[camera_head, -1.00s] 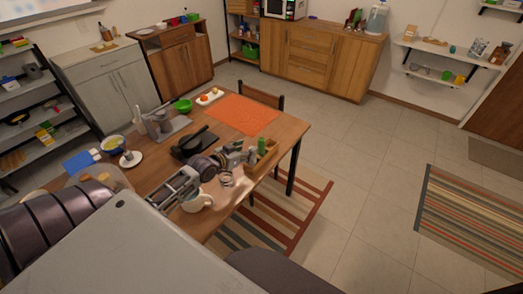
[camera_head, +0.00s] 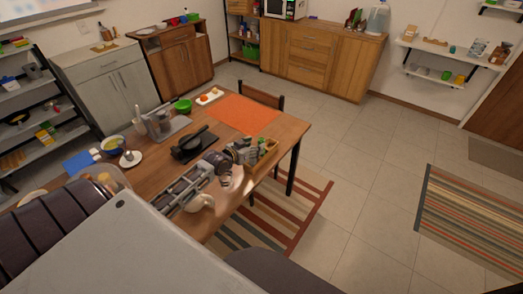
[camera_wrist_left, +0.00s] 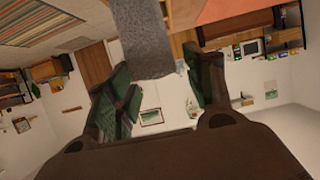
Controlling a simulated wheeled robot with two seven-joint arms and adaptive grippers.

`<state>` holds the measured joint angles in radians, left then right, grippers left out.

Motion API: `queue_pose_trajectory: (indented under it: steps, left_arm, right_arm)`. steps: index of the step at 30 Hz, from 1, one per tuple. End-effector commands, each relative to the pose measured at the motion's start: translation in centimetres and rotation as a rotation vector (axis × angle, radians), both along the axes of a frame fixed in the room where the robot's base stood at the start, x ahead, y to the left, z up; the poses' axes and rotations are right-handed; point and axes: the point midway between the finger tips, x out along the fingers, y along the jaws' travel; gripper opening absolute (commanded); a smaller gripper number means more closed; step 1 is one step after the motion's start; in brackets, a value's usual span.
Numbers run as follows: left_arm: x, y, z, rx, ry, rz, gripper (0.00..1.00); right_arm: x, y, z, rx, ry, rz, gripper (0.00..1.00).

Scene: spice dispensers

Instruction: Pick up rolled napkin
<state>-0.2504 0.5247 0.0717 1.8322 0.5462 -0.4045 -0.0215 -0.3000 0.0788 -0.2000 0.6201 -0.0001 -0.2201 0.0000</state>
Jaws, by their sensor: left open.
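My left gripper (camera_head: 248,151) is at the near right edge of the wooden table, over or beside a small wooden tray (camera_head: 266,157). In the left wrist view its two dark green fingers (camera_wrist_left: 160,78) are spread wide apart. A grey, speckled, roll-like thing, which looks like the rolled napkin (camera_wrist_left: 150,40), lies in the gap between the fingers and runs up out of the picture. I cannot tell whether a finger touches it. In the head view I cannot make the napkin out; the gripper crowds that spot. My right gripper is not in view.
A white mug (camera_head: 203,202) stands close to my left arm. A chair stands beyond.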

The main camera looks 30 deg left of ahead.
Motion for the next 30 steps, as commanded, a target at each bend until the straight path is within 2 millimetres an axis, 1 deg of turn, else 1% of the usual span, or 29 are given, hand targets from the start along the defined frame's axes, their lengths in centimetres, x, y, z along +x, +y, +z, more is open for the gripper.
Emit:
queue_pose_trajectory:
  steps: [9,14,30]
  left_arm:
    - [0.0,0.0,0.0,0.0,0.0,0.0,0.53]
    - [0.4,0.0,0.0,0.0,-0.001,0.0,0.53]
    - [3.8,-0.1,-1.4,0.001,0.0,0.001,0.53]
  right_arm:
    - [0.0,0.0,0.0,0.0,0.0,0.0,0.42]
    - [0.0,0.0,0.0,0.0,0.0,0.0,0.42]
    - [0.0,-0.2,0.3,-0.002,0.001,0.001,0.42]
